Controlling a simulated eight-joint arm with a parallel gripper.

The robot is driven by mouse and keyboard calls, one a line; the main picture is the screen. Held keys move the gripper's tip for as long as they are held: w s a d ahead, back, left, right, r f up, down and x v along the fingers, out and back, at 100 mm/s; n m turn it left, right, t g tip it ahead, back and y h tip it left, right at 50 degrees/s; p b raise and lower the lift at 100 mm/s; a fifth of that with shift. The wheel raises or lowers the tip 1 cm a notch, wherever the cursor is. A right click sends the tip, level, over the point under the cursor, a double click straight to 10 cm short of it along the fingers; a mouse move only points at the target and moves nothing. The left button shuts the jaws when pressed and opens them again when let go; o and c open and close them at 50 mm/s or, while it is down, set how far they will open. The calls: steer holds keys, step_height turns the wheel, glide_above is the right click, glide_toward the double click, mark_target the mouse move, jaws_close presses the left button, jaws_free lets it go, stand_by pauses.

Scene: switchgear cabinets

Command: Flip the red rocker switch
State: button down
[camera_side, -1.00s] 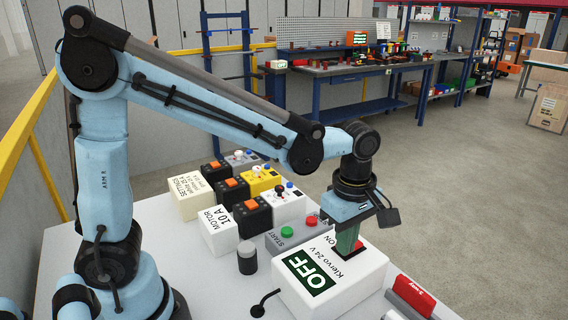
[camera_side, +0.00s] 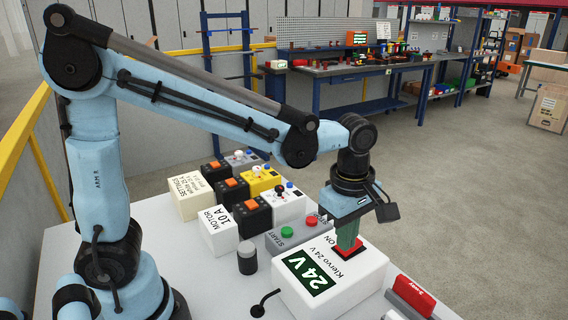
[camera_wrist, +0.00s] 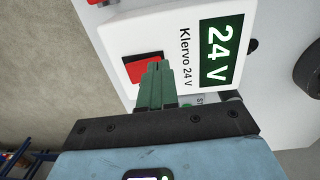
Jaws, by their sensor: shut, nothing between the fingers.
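The red rocker switch (camera_side: 344,252) sits on top of a white box labelled "Klervo 24 V" (camera_side: 352,283). It also shows in the wrist view (camera_wrist: 143,68), partly hidden by my fingers. The green display (camera_side: 305,272) on the box reads "24 V" in the side view and in the wrist view (camera_wrist: 221,50). My gripper (camera_side: 349,247) is shut and empty, with its green fingers pointing down at the rocker. The fingertips (camera_wrist: 155,66) overlap the rocker's edge in the wrist view; I cannot tell whether they touch it.
A grey box with green (camera_side: 287,232) and red buttons stands behind the white box. Several labelled modules with switches line the table beyond it. A red-handled item (camera_side: 413,293) lies at the right, and a dark grey knob (camera_side: 247,257) stands at the left.

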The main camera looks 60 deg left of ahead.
steer(key=shift+r, duration=0.1)
step_height(320, 180, up, 14)
steer(key=s, duration=0.3)
steer(key=shift+f, duration=0.2)
stand_by(0.5)
steer(key=s+a+f+m+t, duration=0.25)
steer(key=a+f+m, duration=0.3)
steer(key=m, duration=0.35)
steer(key=s+a+f+m+t, duration=0.1)
steer(key=a+f+m+t, duration=0.4)
steer(key=m, duration=0.4)
steer(key=w+d+r+n+g, duration=0.6)
steer(key=w+d+r+n, duration=0.3)
steer(key=n, duration=0.9)
steer(key=f, duration=0.4)
steer(key=w+f, duration=0.1)
steer(key=f, duration=0.8)
steer(key=shift+w+a, duration=0.2)
steer(key=shift+w, duration=0.05)
